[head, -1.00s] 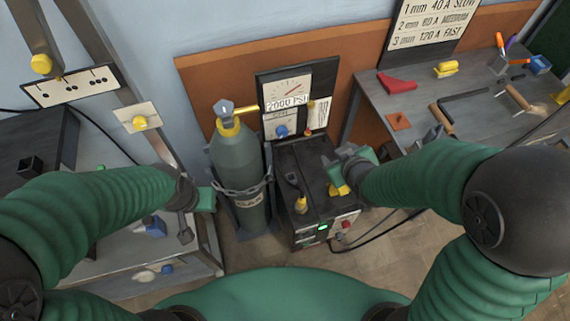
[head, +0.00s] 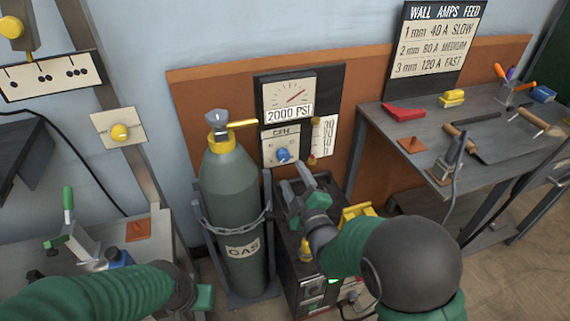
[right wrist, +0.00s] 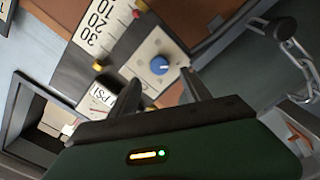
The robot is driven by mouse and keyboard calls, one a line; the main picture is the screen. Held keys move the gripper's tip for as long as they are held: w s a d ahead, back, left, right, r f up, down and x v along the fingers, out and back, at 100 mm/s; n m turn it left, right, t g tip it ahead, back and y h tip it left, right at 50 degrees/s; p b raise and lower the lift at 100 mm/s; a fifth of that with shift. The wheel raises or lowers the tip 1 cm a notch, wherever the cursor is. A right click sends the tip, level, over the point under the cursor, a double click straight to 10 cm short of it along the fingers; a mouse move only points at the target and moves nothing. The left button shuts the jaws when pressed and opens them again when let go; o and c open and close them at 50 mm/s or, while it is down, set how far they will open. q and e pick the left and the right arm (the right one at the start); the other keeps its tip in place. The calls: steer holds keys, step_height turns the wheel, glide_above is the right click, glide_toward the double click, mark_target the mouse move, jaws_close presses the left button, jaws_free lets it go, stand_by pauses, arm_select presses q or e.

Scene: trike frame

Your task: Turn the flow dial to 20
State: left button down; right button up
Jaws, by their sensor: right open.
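The flow dial is a blue knob (head: 283,155) on a pale panel marked CFH, below the 2000 PSI gauge (head: 289,97). It also shows in the right wrist view as a blue knob (right wrist: 159,66). A white scale (head: 324,137) with 10, 20 and 30 is beside it; the dial's setting is too small to read. My right gripper (head: 297,180) is open and empty, just below and apart from the knob. In the right wrist view its fingers (right wrist: 150,88) point toward the panel. My left gripper (head: 203,298) is low beside the cylinder, its jaws unclear.
A grey gas cylinder (head: 236,205) with a chain and yellow-collared valve stands left of the panel. A dark machine (head: 290,260) with a yellow part is below my right gripper. A workbench (head: 400,125) with tools is at right; another bench (head: 160,240) is at left.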

mark_target(284, 158)
steer(key=b+x, duration=0.1)
steer(key=x, duration=0.7)
steer(key=shift+w+f, duration=0.1)
jaws_close()
